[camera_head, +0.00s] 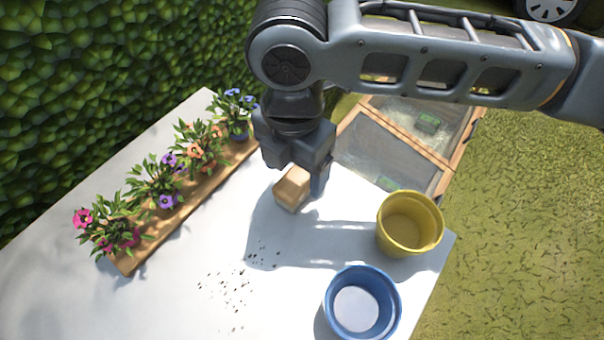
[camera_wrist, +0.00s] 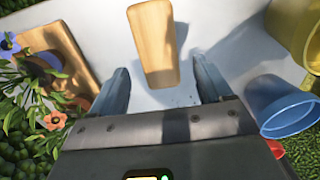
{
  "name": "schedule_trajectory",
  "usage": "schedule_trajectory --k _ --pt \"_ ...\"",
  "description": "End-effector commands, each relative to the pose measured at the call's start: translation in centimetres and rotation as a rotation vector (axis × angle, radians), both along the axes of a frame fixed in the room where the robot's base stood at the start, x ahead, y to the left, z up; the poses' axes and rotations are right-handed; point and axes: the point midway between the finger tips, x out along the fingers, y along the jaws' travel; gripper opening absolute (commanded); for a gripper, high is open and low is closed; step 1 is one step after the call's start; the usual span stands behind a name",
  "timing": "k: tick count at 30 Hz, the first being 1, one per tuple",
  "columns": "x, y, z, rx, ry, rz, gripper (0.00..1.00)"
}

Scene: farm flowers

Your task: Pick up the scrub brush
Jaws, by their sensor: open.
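The scrub brush (camera_head: 291,189) appears as a light wooden block on the white table, below and just in front of my gripper (camera_head: 300,175). Its bristles cannot be seen. In the wrist view the brush (camera_wrist: 153,42) stretches from the top edge down between the two fingers. My gripper (camera_wrist: 161,86) is open, with one finger on each side of the brush's near end. Gaps show between the fingers and the wood. I cannot tell the exact height of the fingertips above the table.
A yellow pot (camera_head: 410,224) and a blue pot (camera_head: 362,304) stand to the right on the white table (camera_head: 180,285). Potted flowers line a wooden board (camera_head: 190,200) at the left. Dark crumbs (camera_head: 235,290) lie in front. A wood-framed glazed box (camera_head: 385,150) is behind the table.

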Motion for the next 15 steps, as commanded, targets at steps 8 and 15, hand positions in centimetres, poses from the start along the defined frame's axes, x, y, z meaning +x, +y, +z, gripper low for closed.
schedule_trajectory --k 8,15 --pt "0.1 -0.2 -3.8 -0.001 0.001 -0.002 0.79" --pt "0.1 -0.1 -4.4 0.002 -0.001 -0.001 0.79"
